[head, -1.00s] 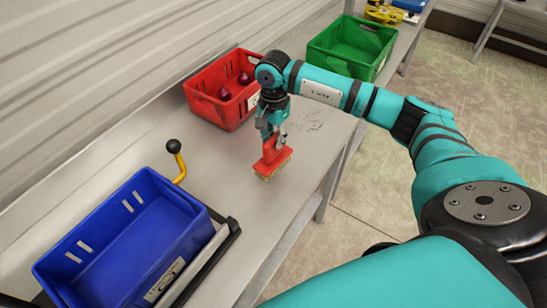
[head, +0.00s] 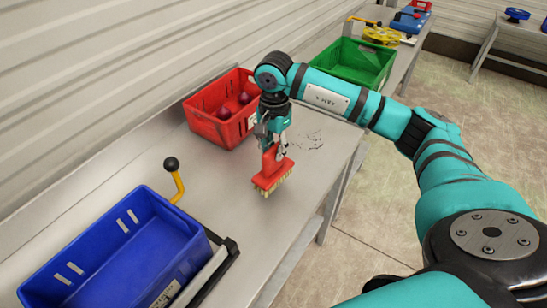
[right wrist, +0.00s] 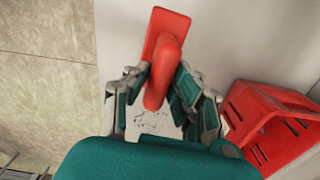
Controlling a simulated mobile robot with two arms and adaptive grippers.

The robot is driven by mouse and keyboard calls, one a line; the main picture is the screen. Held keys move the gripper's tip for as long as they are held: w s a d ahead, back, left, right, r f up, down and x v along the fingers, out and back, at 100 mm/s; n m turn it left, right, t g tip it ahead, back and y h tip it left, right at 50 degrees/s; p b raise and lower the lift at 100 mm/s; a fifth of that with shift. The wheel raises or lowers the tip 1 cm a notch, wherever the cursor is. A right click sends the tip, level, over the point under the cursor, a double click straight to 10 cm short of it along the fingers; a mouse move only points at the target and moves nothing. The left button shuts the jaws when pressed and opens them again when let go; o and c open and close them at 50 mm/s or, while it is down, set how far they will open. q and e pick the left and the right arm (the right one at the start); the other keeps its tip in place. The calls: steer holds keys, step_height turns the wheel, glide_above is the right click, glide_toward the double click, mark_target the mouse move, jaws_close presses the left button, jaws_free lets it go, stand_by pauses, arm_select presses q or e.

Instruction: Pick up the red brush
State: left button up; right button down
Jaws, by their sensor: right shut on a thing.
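The red brush (head: 272,174) has pale bristles facing down and is over the grey bench, between the red crate and the blue crate. My right gripper (head: 275,152) comes down on it from above and is shut on its handle. In the right wrist view the red brush (right wrist: 164,70) sits between the two fingers of the right gripper (right wrist: 163,88). I cannot tell whether the bristles touch the bench top. My left gripper is not in view.
A red crate (head: 209,130) holding dark red round things stands behind the gripper. A blue crate (head: 65,288) with a yellow lever (head: 178,187) beside it is at the lower left. A green crate (head: 340,75) is farther back. The bench (head: 225,190) is clear around the brush.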

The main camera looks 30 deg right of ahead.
steer(key=s+a+r+b, duration=0.1)
steer(key=s+a+b, duration=0.3)
steer(key=s, duration=0.9)
steer(key=shift+s+a, duration=0.3)
steer(key=shift+a, duration=0.9)
steer(key=shift+r, duration=0.1)
